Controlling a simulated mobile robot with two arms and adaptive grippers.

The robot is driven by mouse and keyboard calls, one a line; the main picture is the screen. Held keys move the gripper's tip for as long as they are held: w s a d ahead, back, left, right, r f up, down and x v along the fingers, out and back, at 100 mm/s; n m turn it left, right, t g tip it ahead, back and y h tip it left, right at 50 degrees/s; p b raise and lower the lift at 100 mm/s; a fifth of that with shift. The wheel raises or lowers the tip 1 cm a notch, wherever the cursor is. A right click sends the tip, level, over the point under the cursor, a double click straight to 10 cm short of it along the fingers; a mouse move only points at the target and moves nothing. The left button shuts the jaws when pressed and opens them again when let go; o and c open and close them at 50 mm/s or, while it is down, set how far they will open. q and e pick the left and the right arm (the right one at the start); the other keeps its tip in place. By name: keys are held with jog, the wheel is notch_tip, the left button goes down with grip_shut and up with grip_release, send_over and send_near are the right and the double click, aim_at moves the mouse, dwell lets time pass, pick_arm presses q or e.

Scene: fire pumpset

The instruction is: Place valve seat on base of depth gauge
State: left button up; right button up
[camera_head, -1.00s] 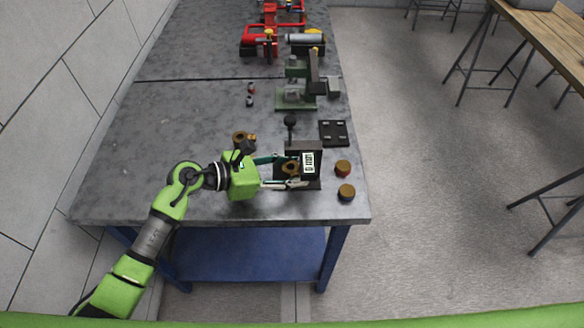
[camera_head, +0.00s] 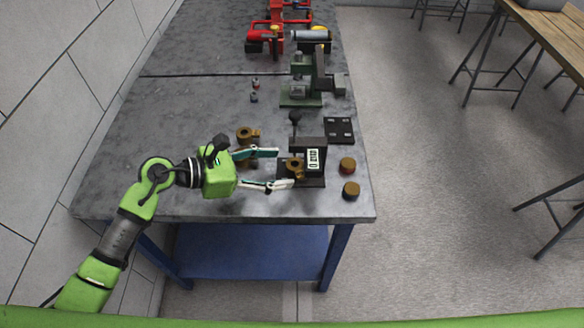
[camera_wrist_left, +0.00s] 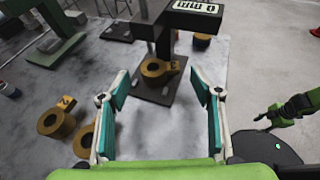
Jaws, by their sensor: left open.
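A brass valve seat (camera_head: 294,168), a ring with a tab, lies on the dark base (camera_head: 314,183) of the depth gauge (camera_head: 312,158). In the left wrist view, the valve seat (camera_wrist_left: 158,70) lies flat on the base (camera_wrist_left: 160,93), beside the gauge's column. My left gripper (camera_head: 284,169) is open and empty, left of the valve seat. In the left wrist view, its fingers (camera_wrist_left: 160,88) are spread wide, with the seat beyond and between them. A green arm part with dark ends (camera_wrist_left: 275,117) shows at the right; its jaw state is unclear.
Two more brass rings (camera_head: 247,134) (camera_head: 250,160) lie behind and beside my left gripper. Two round brown-topped pieces (camera_head: 347,166) (camera_head: 351,190) stand right of the gauge near the table edge. A black plate (camera_head: 339,130) and a green device (camera_head: 301,92) are farther back.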

pick_arm(q)
jog(key=b+v, duration=0.1)
jog(key=v, duration=0.3)
jog(key=shift+s+a, duration=0.15)
jog(key=shift+a, duration=0.25)
jog(key=shift+s+a+r, duration=0.25)
jog(key=shift+a+r, duration=0.15)
jog(key=shift+a, duration=0.1)
